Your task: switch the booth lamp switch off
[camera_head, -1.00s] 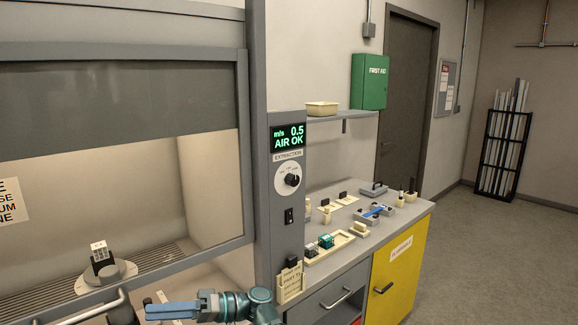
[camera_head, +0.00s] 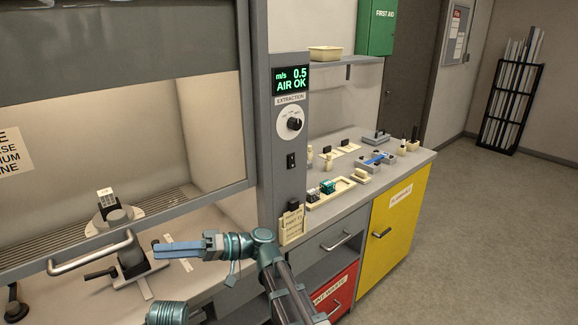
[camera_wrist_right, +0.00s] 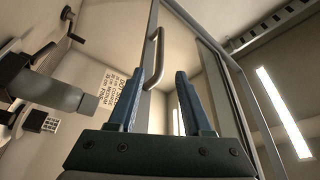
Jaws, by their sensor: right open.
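A small black rocker switch (camera_head: 291,160) sits on the grey control column, below the extraction dial. It is small, and I cannot read its label or tell its position. My right gripper (camera_head: 158,252) is in front of the booth, left of and below the switch, well apart from it. Its blue fingers point left in the head view. In the right wrist view the two fingers (camera_wrist_right: 160,75) stand apart with nothing between them. The booth interior looks brightly lit. My left gripper is not seen.
The extraction dial (camera_head: 293,124) and the "AIR OK" display (camera_head: 290,79) are above the switch. A card holder (camera_head: 292,224) is below it. The sash handle (camera_head: 92,254) juts out near my right gripper. A bench with trays (camera_head: 330,193) stands to the right.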

